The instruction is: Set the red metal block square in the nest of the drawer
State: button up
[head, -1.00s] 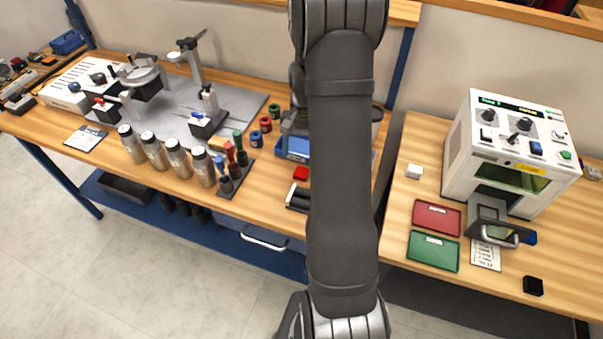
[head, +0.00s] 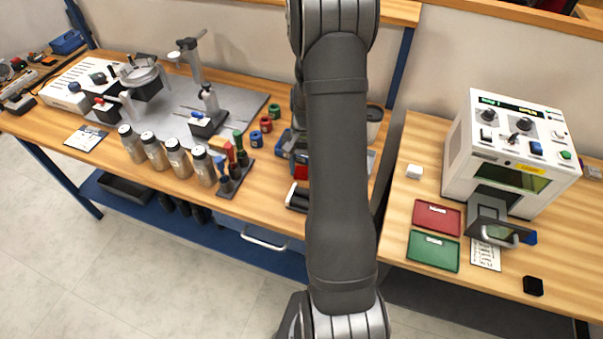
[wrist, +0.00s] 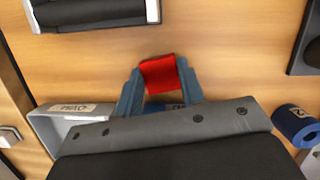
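The red metal block (wrist: 160,74) sits between the two blue-grey fingertips of my gripper (wrist: 160,78) in the wrist view. Both fingers lie against its sides with no gap visible, so my gripper looks shut on it. In the head view the block (head: 301,171) shows just left of my arm, partly covered; I cannot tell if it touches the bench. The grey drawer (head: 487,212) sticks out of the front of the white laser marker (head: 515,150) on the right bench. Its nest is too small to make out.
A red tray (head: 437,217) and a green tray (head: 433,251) lie left of the drawer. A white block (head: 414,171) and a black block (head: 533,286) are on that bench. A blue ring (wrist: 295,122) and a black-and-silver object (wrist: 90,12) are near my gripper.

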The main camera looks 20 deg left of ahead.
jog(key=c, duration=0.3)
jog(key=shift+r, duration=0.45)
jog(key=r, duration=0.3)
jog(key=shift+d+r, duration=0.25)
jog(key=shift+r, duration=0.1)
jog(key=d+r, duration=0.6)
jog(key=d, duration=0.5)
jog(key=w+d, duration=0.3)
jog(key=w+d+f+m, duration=0.1)
jog(key=w+d, duration=0.2)
jog(key=w, duration=0.1)
jog(key=w+d+f+m, duration=0.1)
jog(key=w+d, duration=0.2)
jog(key=w, duration=0.1)
jog(key=shift+d+f+y, duration=0.15)
jog(key=shift+d+y, duration=0.15)
jog(key=shift+d, duration=0.05)
